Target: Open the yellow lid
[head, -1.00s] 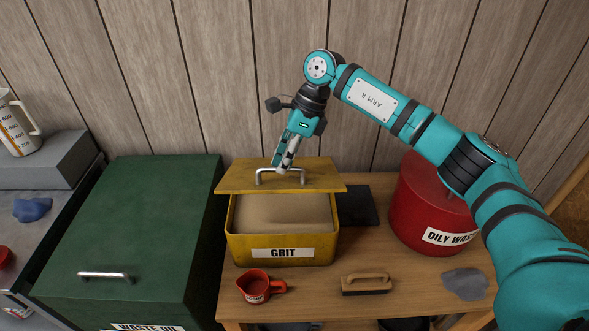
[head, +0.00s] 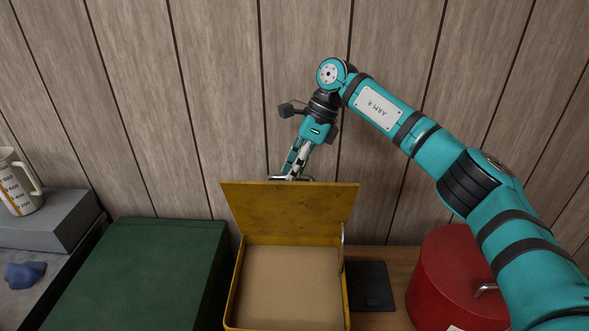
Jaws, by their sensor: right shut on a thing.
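The yellow lid (head: 290,212) of the yellow grit box (head: 233,290) is swung up at the box's back edge and stands steeply, its inner side facing me. The box is open, with tan grit (head: 288,288) inside. My right gripper (head: 290,176) is at the lid's top edge, shut on the metal lid handle (head: 305,179). The handle shows only in part above the lid edge, and the fingertips are partly hidden behind it. A thin metal rod (head: 343,245) stands at the box's right side. My left gripper is out of view.
A green bin (head: 145,275) stands close on the left. A red can (head: 450,285) stands on the right, below my right arm. A dark flat pad (head: 371,286) lies beside the box. The plank wall (head: 210,90) is behind the lid.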

